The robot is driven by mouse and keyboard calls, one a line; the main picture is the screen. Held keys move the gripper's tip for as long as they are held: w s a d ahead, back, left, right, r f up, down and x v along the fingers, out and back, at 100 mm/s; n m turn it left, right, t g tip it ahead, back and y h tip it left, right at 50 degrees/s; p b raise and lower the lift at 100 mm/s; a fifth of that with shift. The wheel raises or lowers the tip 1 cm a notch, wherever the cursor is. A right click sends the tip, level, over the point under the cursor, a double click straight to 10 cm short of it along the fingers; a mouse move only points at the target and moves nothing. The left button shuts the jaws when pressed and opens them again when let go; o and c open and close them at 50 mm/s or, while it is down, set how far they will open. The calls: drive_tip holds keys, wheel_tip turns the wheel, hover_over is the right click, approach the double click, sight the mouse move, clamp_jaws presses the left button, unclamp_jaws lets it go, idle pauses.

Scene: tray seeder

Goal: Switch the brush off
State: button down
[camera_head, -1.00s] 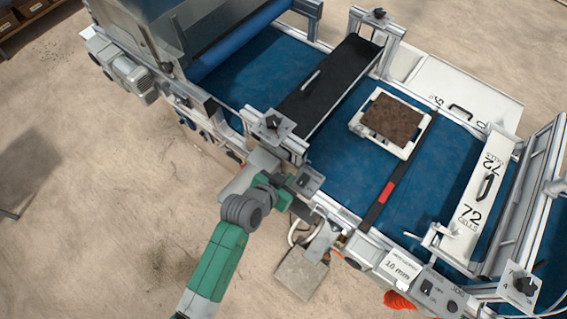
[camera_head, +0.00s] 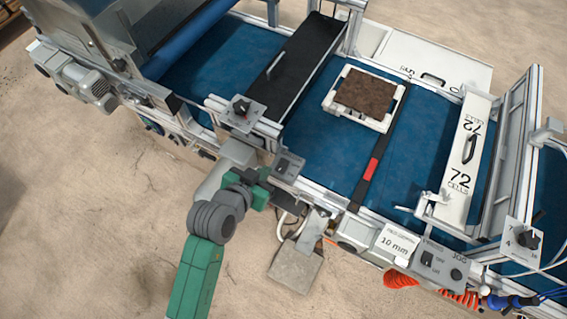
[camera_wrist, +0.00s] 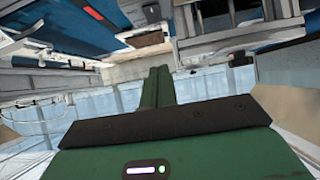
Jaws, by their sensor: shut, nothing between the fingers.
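The brush unit appears to be the long black housing (camera_head: 302,64) lying across the blue belt. A small grey box with a dark switch (camera_head: 288,166) sits on the belt's near rail, close to that housing; its switch position is too small to read. My green gripper (camera_head: 262,192) is just below and left of this box in the head view; I cannot tell whether they touch. In the wrist view, my gripper's green fingers (camera_wrist: 158,87) are together with nothing between them. The wrist view does not clearly show the switch box.
A dial plate (camera_head: 241,109) stands on the rail left of the box. A soil-filled white tray (camera_head: 384,125) sits on the blue belt (camera_head: 330,150). A control panel (camera_head: 440,264) and orange hose (camera_head: 400,280) are farther right. Bare floor (camera_head: 90,230) lies left of my arm.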

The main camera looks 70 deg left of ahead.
drive_tip(key=shift+r, duration=0.1)
hover_over(281, 166)
drive_tip(key=s, duration=0.1)
drive_tip(key=f, duration=0.3)
drive_tip(key=d+f, duration=0.1)
drive_tip(key=f, duration=0.1)
drive_tip(key=shift+w+a+f, duration=0.2)
drive_tip(key=shift+f, duration=0.55)
drive_tip(key=shift+w+a+f, duration=0.15)
drive_tip(key=shift+f, duration=0.55)
drive_tip(key=shift+w+a+f, duration=0.2)
drive_tip(key=shift+f, duration=0.55)
drive_tip(key=shift+p, duration=0.3)
